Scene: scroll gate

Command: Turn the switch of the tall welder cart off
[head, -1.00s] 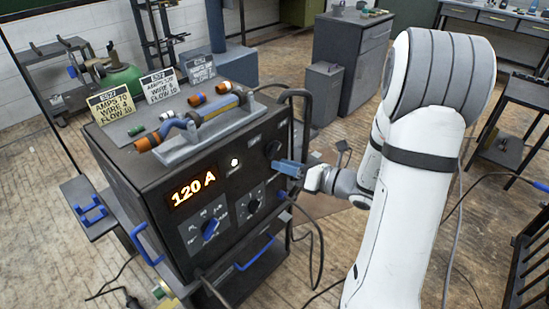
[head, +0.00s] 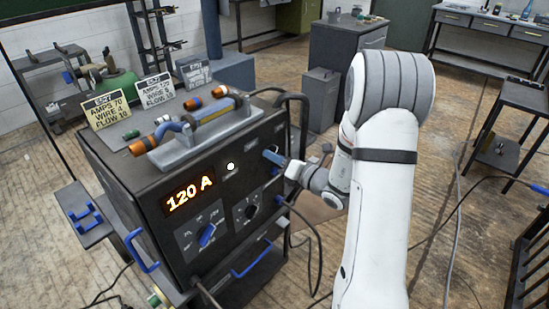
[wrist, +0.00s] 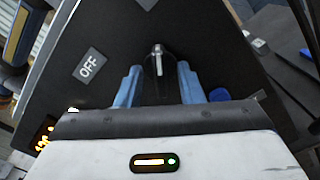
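The tall welder cart (head: 150,170) is a dark box on the left in the head view, with a lit "120 A" display (head: 189,194) and a lit white lamp (head: 230,166). In the head view my gripper (head: 272,157) is at the panel's upper right and hides the switch.
A blue-pointer dial (head: 207,234) and a smaller black dial (head: 251,211) are lower on the panel. A handle (head: 200,135) and label cards (head: 108,110) are on top. Cables (head: 318,240) hang at the cart's right side. Open wooden floor lies to the right.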

